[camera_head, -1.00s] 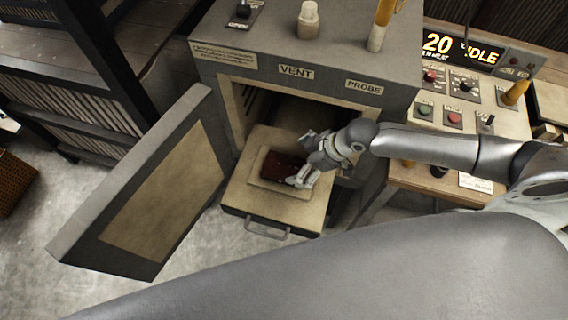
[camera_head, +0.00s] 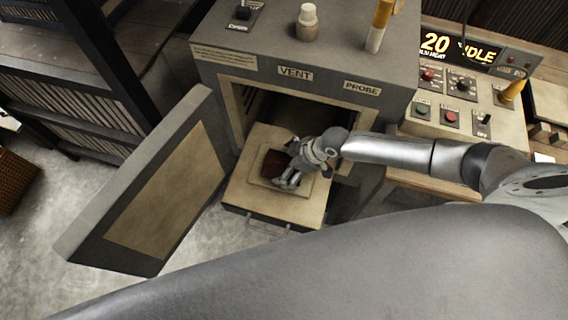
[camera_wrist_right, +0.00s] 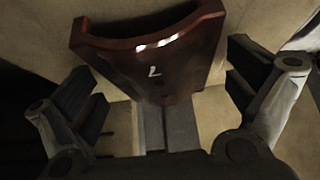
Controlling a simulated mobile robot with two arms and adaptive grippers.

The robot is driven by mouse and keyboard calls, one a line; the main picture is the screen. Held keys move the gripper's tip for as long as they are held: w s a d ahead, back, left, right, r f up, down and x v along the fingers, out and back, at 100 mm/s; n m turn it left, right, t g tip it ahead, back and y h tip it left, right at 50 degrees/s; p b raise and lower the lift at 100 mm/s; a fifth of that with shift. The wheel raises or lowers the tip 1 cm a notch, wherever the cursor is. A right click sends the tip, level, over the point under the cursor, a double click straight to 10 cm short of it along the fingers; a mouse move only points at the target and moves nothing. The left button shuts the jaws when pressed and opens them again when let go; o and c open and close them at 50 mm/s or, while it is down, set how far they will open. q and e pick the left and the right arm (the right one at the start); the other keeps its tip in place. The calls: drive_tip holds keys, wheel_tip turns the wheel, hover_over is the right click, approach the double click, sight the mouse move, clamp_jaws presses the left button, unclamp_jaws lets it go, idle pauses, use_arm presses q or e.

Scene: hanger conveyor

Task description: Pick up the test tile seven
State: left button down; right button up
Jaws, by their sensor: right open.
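The test tile seven is a glossy dark red tile (camera_head: 273,163) lying on the pulled-out tray (camera_head: 245,192) of the grey kiln. In the right wrist view the tile (camera_wrist_right: 155,70) is large, with a small white mark on its face that looks like a 7. My right gripper (camera_head: 288,172) is open over the tray, at the right side of the tile, and partly hides it. In the right wrist view its fingers (camera_wrist_right: 165,95) stand apart on either side of the tile's lower part. Whether they touch it is unclear. My left gripper is not in view.
The kiln door (camera_head: 160,190) hangs open on the left. The kiln body (camera_head: 330,60) rises behind the tray, with VENT and PROBE labels. A control panel (camera_head: 450,105) with buttons stands at the right. A slatted rack (camera_head: 80,110) stands at the far left.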

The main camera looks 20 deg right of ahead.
drive_tip(key=c, duration=1)
drive_tip(key=shift+c, duration=0.8)
drive_tip(key=shift+r, duration=0.1)
